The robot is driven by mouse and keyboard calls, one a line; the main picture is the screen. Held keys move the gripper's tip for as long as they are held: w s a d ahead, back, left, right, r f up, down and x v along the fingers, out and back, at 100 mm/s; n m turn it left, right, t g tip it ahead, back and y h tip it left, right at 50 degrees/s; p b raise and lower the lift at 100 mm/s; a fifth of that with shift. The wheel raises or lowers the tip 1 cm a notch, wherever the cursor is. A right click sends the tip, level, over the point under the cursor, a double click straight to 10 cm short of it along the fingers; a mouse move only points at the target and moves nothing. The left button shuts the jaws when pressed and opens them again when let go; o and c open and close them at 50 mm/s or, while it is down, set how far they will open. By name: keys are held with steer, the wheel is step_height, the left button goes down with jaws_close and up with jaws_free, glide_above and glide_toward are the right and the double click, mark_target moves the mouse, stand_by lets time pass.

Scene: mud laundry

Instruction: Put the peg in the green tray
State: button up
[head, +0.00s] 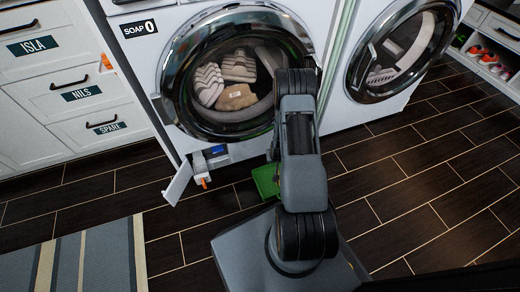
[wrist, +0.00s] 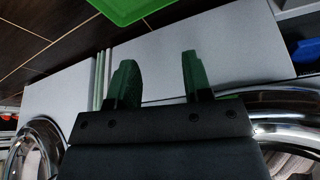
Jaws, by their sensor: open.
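The green tray (head: 265,181) lies on the floor in front of the washer, left of my arm and partly hidden by it in the head view. It also shows at the top edge of the wrist view (wrist: 122,8). My gripper (wrist: 158,80) is open, with two green fingers apart and nothing between them; my arm hides it in the head view. I cannot clearly make out a peg. A small blue thing (head: 216,150) sits in the open hatch low on the washer, also in the wrist view (wrist: 305,52). An orange piece (head: 203,182) shows just below the hatch.
The hatch's white flap (head: 179,183) stands open into the room. A striped mat (head: 90,258) lies at lower left. The floor at right is clear.

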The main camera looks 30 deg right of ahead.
steer(key=w+a+r+n, duration=0.1)
steer(key=a+r, duration=0.3)
steer(key=r, duration=0.7)
steer(key=w+a+r+n, duration=0.1)
steer(key=a+r, duration=0.3)
steer(key=r, duration=0.7)
steer(key=s+a+r+n+y, duration=0.1)
steer(key=s+a+r, duration=0.4)
steer(key=s+r, duration=0.2)
steer(key=s+a+r+n+g, duration=0.1)
steer(key=s+a+r, duration=0.3)
steer(key=s+r, duration=0.3)
step_height(320, 180, up, 2)
steer(key=shift+s+a+r+n+y, duration=0.2)
steer(key=shift+s+a+n+y, duration=0.15)
steer(key=shift+a+n+y, duration=0.05)
